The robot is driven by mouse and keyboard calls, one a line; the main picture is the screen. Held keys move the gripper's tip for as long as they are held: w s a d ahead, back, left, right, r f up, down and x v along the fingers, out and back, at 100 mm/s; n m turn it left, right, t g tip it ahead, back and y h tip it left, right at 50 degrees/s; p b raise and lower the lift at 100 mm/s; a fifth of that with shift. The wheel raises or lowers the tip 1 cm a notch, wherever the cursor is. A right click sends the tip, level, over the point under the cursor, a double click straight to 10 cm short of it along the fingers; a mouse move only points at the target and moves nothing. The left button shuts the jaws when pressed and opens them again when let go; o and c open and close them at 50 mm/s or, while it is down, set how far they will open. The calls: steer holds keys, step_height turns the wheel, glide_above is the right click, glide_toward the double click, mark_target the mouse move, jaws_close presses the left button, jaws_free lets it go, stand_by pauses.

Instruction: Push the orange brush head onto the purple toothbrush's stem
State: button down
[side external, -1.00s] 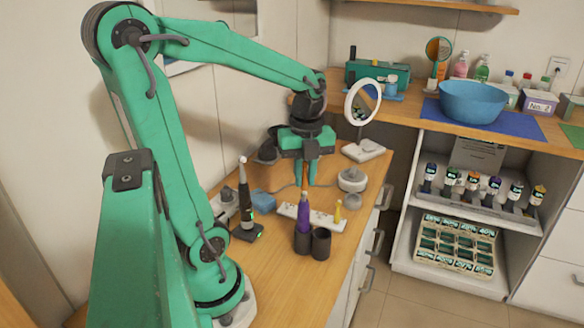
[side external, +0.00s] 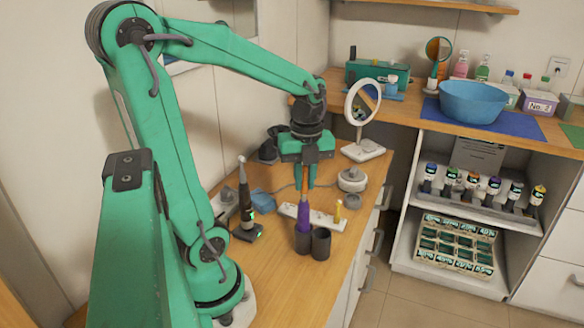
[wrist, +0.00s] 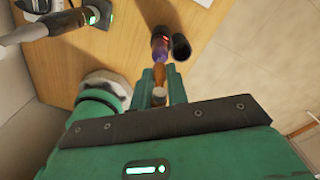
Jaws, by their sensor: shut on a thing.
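The purple toothbrush (side external: 303,216) stands upright in a dark cup (side external: 303,242) on the wooden counter. In the wrist view it (wrist: 160,50) lies just beyond my fingertips. My gripper (side external: 304,182) points down and is shut on the orange brush head (side external: 304,178), which hangs upright between the fingers. In the wrist view the head (wrist: 174,76) shows partly between the fingers. In the side view it lines up above the toothbrush's top. I cannot tell whether head and stem touch; the stem's tip is hidden.
An empty dark cup (side external: 321,243) stands right beside the toothbrush's cup. A white rack (side external: 323,221) with a yellow brush head (side external: 338,211) lies just behind. A black-and-white toothbrush (side external: 244,197) stands on a charger at left. A round mirror (side external: 363,102) stands at the back.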

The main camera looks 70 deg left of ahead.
steer(key=shift+f, duration=1.15)
steer(key=c, duration=1.3)
jaws_free()
steer(key=shift+r, duration=0.1)
steer(key=shift+r, duration=3.8)
steer(key=shift+d, duration=0.1)
steer(key=s+d+n+t, duration=0.1)
steer(key=d+n+t, duration=0.2)
steer(key=n, duration=0.7)
steer(key=d+n+t, duration=0.2)
steer(key=d+n, duration=0.5)
steer(key=n, duration=0.2)
steer(key=shift+s+d+r+n+t, duration=0.25)
steer(key=shift+s+d+n+t, duration=0.05)
steer(key=shift+s+n+t, duration=0.1)
